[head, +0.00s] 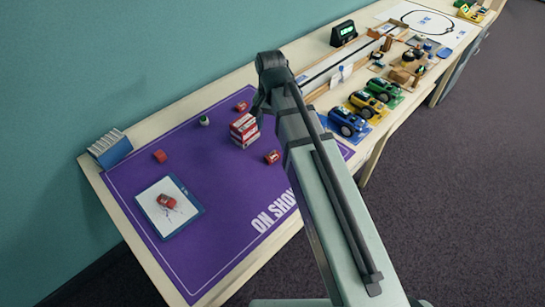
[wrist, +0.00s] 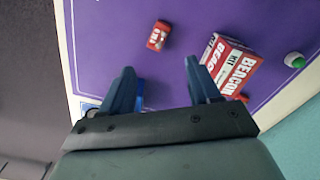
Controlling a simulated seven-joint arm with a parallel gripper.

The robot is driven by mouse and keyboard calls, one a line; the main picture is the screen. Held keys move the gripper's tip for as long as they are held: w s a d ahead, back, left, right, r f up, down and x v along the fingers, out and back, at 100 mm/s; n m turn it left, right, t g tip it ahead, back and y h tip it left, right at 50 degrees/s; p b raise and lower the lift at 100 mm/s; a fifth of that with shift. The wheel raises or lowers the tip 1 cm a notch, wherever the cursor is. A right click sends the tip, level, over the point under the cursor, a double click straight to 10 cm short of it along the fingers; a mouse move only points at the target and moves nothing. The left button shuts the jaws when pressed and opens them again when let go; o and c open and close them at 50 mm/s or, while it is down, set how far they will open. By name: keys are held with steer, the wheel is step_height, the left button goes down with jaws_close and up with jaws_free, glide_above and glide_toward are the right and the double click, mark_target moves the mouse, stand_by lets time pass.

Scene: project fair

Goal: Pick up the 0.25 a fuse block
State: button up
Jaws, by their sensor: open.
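Several small red blocks lie on the purple mat (head: 215,190): one (head: 160,156) at the left, one (head: 241,105) at the back, and one (head: 272,157) in front of the red-and-white box. A red block with white print also lies in the wrist view (wrist: 158,35), beyond my fingertips. Its print is too small to read, so I cannot tell which block is the 0.25 A fuse block. My gripper (wrist: 158,72) is open and empty above the mat. In the head view my arm hides part of the mat.
A red-and-white Beacon kit box (head: 243,130) stands close beside my gripper. A green-topped item (head: 204,121) is behind it. A clipboard (head: 200,209) bears a red object (head: 167,201). Model cars (head: 347,122) stand at the right.

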steer(key=m, duration=0.7)
glide_above(272, 155)
steer(key=f, duration=0.8)
steer(key=shift+w+a+f, duration=0.15)
steer(key=shift+w+f, duration=0.05)
steer(key=shift+f, duration=0.05)
steer(key=shift+s+d+f, duration=0.1)
steer(key=shift+f, duration=1.25)
steer(key=shift+s+d+f, duration=0.1)
steer(key=shift+f, duration=1.2)
steer(key=shift+c, duration=0.3)
steer(key=c, duration=1.1)
